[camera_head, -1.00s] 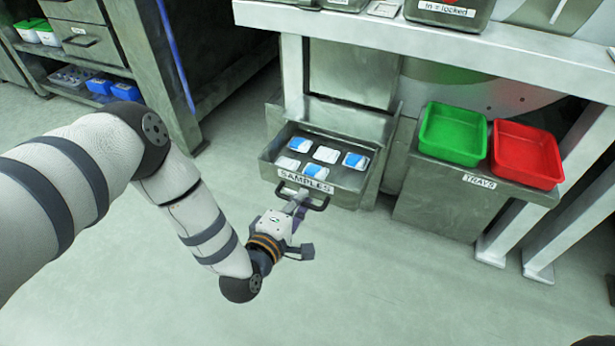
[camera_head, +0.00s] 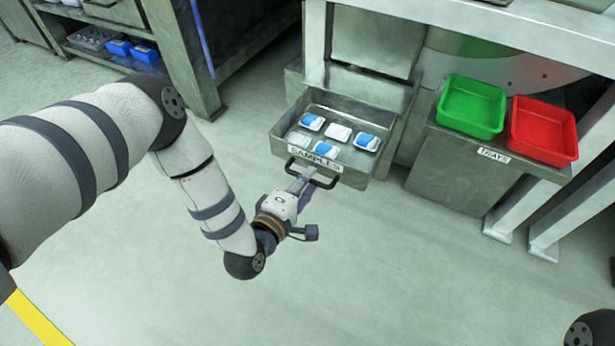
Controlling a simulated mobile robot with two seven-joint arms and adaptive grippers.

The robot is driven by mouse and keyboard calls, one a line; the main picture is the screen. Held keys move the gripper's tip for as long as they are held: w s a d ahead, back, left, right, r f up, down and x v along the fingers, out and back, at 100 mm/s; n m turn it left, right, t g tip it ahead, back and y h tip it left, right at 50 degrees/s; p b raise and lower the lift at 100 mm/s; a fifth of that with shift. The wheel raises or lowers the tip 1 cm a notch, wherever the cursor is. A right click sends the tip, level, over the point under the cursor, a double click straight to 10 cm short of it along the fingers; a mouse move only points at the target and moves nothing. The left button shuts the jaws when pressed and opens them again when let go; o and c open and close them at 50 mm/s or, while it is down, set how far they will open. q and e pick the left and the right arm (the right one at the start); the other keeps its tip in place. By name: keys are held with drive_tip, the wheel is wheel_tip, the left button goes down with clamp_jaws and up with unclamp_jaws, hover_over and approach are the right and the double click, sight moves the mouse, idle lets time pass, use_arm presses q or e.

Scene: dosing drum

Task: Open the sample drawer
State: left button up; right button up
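The sample drawer (camera_head: 378,163) is a grey metal drawer with a "SAMPLES" label, in the middle of the head view. It is pulled well out of its housing, and its inside shows from above. Several white and blue sample packs (camera_head: 338,133) lie in it. A dark bar handle (camera_head: 325,184) is on its front. My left gripper (camera_head: 304,183) is at the handle, with its fingers closed around the bar near its middle. The fingertips are small and partly hidden by the handle. My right gripper is not in view; only a piece of my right arm shows at bottom right.
A green tray (camera_head: 472,107) and a red tray (camera_head: 543,130) stand on a grey stand labelled "TRAYS" to the right of the drawer. White bench legs (camera_head: 540,215) are at the right. A shelf with blue boxes (camera_head: 146,54) is at upper left. The floor before the drawer is clear.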

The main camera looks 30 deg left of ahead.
use_arm(q)
drive_tip(key=v, duration=1.2)
